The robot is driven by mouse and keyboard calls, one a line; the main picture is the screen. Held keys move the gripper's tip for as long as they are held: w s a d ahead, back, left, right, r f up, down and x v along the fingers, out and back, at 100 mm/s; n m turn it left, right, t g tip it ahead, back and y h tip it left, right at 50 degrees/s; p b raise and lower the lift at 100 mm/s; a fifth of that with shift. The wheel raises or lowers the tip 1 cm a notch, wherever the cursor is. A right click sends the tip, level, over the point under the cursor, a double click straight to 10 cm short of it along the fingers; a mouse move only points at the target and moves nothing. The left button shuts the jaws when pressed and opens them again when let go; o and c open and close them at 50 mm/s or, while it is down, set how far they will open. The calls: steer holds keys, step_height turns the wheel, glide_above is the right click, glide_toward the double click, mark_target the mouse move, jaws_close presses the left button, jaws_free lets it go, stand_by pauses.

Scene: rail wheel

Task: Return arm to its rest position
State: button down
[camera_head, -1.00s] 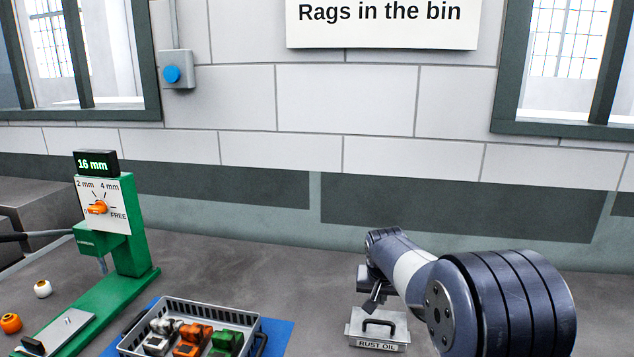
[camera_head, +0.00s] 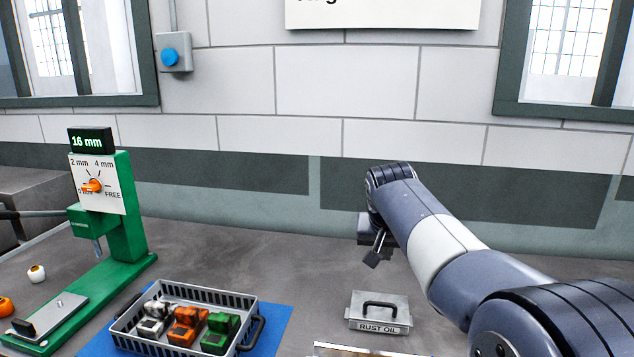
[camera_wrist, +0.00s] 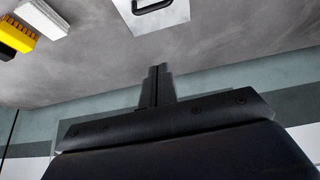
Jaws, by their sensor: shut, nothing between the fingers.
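My gripper (camera_head: 376,250) is at the end of my arm, raised above the bench, behind and above the grey rust oil box. In the wrist view my gripper (camera_wrist: 157,70) shows its two dark fingers together with nothing between them. My arm reaches in from the lower right of the head view. The gripper is apart from the rust oil box (camera_head: 379,313), whose black-handled lid also shows at the top of the wrist view (camera_wrist: 160,18).
A grey basket (camera_head: 248,300) with several small model vehicles sits on a blue mat (camera_head: 280,318). A green gauge press (camera_head: 130,215) stands at left, reading 16 mm. A wall with windows is behind.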

steer(key=f+b, duration=0.1)
steer(key=b, duration=0.1)
steer(key=s+f+t+b, duration=0.1)
steer(key=b, duration=0.1)
steer(key=f+t+b, duration=0.1)
steer(key=b, duration=0.1)
steer(key=shift+s, duration=0.25)
steer(key=shift+s+r+b, duration=0.1)
steer(key=shift+b, duration=0.2)
